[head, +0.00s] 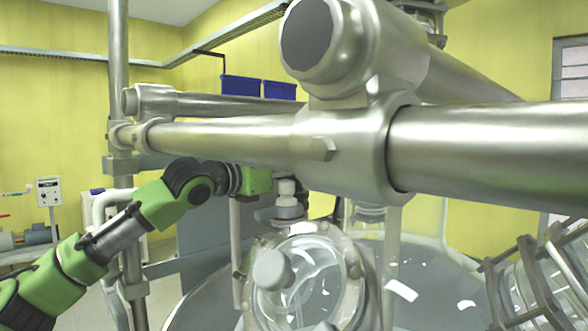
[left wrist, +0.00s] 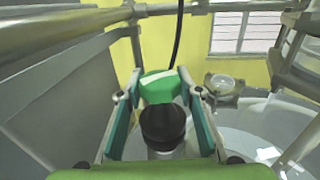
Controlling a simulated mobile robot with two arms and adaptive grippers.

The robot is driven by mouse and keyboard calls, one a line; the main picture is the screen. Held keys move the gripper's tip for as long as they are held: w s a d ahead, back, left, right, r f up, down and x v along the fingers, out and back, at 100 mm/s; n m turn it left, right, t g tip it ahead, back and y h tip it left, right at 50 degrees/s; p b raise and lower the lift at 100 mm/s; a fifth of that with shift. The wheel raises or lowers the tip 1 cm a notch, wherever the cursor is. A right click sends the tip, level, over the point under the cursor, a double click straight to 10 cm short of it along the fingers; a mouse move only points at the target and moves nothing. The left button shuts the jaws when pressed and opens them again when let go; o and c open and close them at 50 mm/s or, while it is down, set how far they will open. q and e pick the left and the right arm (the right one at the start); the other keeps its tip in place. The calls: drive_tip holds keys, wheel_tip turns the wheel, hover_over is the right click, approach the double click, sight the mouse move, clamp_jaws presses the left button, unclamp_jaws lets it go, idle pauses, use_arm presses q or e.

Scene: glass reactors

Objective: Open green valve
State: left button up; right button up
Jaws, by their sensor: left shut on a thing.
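The green valve (left wrist: 158,86) shows in the left wrist view as a green handle with a round black cap in front of it, above a pale fitting. My left gripper (left wrist: 160,100) has its two green fingers on either side of the handle and is shut on it. In the head view my left arm reaches in from the left, and my left gripper (head: 268,184) is just under the big steel pipe, beside a white fitting (head: 288,200). The handle and fingertips cannot be made out there. My right gripper is in neither view.
Thick steel pipes with a clamp (head: 345,150) cross close above my left gripper. A glass reactor lid with a round port (head: 305,280) lies below. A glass vessel in a metal frame (head: 540,275) stands at the right. Blue bins (head: 243,86) sit at the back.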

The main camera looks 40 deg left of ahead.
use_arm(q)
drive_tip(key=shift+n+y, duration=0.3)
drive_tip(key=shift+y, duration=0.2)
drive_tip(key=shift+n+y, duration=0.4)
drive_tip(key=shift+y, duration=0.2)
drive_tip(key=shift+n+g+y+p, duration=0.3)
drive_tip(key=shift+n+y+p, duration=0.6)
drive_tip(key=shift+y, duration=0.5)
drive_tip(key=o, duration=1.1)
